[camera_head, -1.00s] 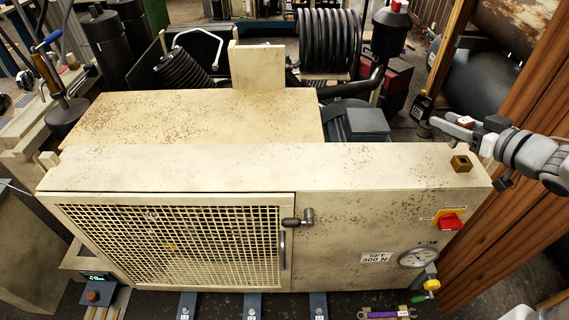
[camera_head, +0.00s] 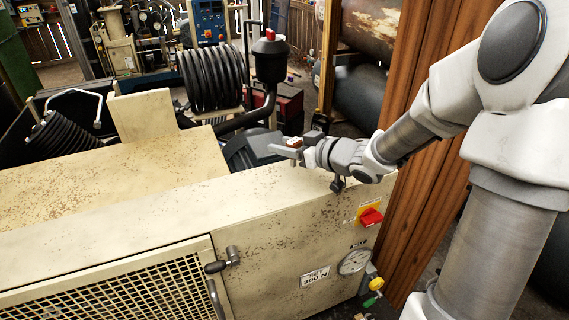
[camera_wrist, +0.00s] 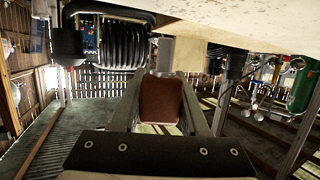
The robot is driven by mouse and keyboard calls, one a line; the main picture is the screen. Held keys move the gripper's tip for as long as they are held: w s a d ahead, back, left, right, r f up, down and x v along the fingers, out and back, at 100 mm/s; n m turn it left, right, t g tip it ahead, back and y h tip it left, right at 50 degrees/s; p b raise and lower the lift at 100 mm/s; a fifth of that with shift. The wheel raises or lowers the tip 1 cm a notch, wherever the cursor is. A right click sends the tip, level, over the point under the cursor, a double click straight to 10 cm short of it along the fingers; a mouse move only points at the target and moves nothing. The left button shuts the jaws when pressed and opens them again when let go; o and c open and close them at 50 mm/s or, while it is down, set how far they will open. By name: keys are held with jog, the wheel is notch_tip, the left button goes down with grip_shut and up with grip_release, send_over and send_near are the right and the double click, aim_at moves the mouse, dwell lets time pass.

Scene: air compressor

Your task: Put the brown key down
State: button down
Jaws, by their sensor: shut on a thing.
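The brown key is between the fingers of my gripper; in the wrist view its reddish-brown block (camera_wrist: 160,101) fills the gap, and a grey cylindrical part shows just beyond it. In the head view only a small brown patch of the key (camera_head: 294,143) shows. My gripper (camera_head: 281,147) is shut on the key and points left, over or just behind the right end of the cream compressor cabinet top (camera_head: 150,212). I cannot tell its exact height above it.
A red rotary switch (camera_head: 370,217), a gauge (camera_head: 354,261) and a door handle (camera_head: 222,262) are on the cabinet front. A black coil (camera_head: 212,76) and a dark filter housing (camera_head: 270,60) stand behind. The cabinet top's left part is clear.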

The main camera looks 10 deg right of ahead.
jog(key=shift+f+b, duration=0.95)
jog(key=shift+f, duration=0.95)
jog(key=shift+f, duration=0.2)
jog(key=shift+c, duration=2.1)
grip_release()
jog(key=shift+r, duration=0.1)
jog(key=shift+s+d+r, duration=0.1)
jog(key=shift+s+r, duration=0.05)
jog(key=shift+r, duration=0.05)
jog(key=p+v, duration=0.4)
jog(key=v, duration=0.7)
jog(key=shift+s+d+r, duration=0.1)
jog(key=shift+s+r, duration=0.05)
jog(key=shift+s, duration=0.1)
